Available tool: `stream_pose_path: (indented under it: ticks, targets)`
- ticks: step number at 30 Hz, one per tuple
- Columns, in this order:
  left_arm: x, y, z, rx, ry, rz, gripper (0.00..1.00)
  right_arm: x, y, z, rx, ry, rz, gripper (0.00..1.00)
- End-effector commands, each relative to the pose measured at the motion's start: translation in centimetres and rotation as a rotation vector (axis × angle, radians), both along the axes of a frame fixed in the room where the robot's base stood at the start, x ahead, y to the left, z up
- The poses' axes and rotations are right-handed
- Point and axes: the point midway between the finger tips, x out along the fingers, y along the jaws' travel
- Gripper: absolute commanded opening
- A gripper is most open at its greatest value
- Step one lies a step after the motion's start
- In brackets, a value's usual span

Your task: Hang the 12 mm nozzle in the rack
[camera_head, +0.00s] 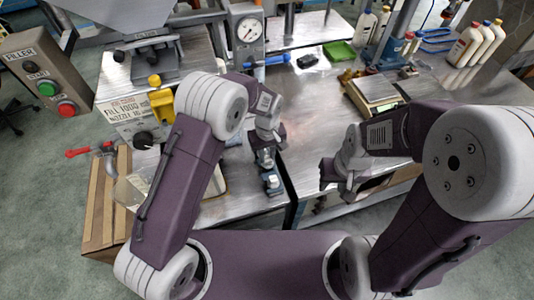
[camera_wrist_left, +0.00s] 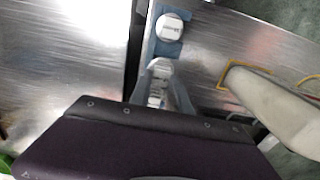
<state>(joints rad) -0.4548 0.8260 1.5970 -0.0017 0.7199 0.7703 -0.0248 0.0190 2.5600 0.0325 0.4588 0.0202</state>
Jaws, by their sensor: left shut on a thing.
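My left gripper (camera_head: 266,158) is low over the front edge of the metal bench, at the near end of a narrow blue rack (camera_head: 274,190). In the left wrist view its fingers (camera_wrist_left: 159,75) are shut on a small silvery nozzle (camera_wrist_left: 157,98), mostly hidden between them; its size cannot be read. The blue rack (camera_wrist_left: 167,50) lies just beyond the fingertips and bears a round white-topped piece (camera_wrist_left: 171,28), also seen in the head view (camera_head: 271,181). I cannot tell whether the held nozzle touches the rack. My right gripper (camera_head: 340,178) hangs at the bench's front edge, away from the rack.
The filler machine (camera_head: 137,110) with a yellow handle stands left. A button box (camera_head: 47,82) is at far left. A scale (camera_head: 376,91), green tray (camera_head: 340,51) and several bottles (camera_head: 470,45) stand behind and right. A dark gap splits the bench near the rack.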

Motion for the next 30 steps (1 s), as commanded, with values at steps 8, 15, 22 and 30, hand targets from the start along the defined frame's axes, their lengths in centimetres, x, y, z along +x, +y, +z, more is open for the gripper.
stream_pose_path:
  ticks: [8, 15, 22, 30]
  targets:
    - [0.0, 0.0, -1.9, 0.001, 0.001, 0.0, 0.0, 0.0, 0.0, -1.2, 0.0, 0.0, 0.0, 0.37]
    - [0.0, 0.0, -2.7, 0.0, 0.0, 0.0, 0.0, 0.0, 0.0, -1.6, 0.0, 0.0, 0.0, 0.37]
    - [0.0, 0.0, -2.7, 0.0, 0.0, 0.0, 0.0, 0.0, 0.0, -1.6, 0.0, 0.0, 0.0, 0.37]
    - [0.0, 0.0, -2.6, 0.0, 0.0, 0.0, 0.48, 0.0, 0.0, -1.6, 0.0, 0.0, 0.0, 0.37]
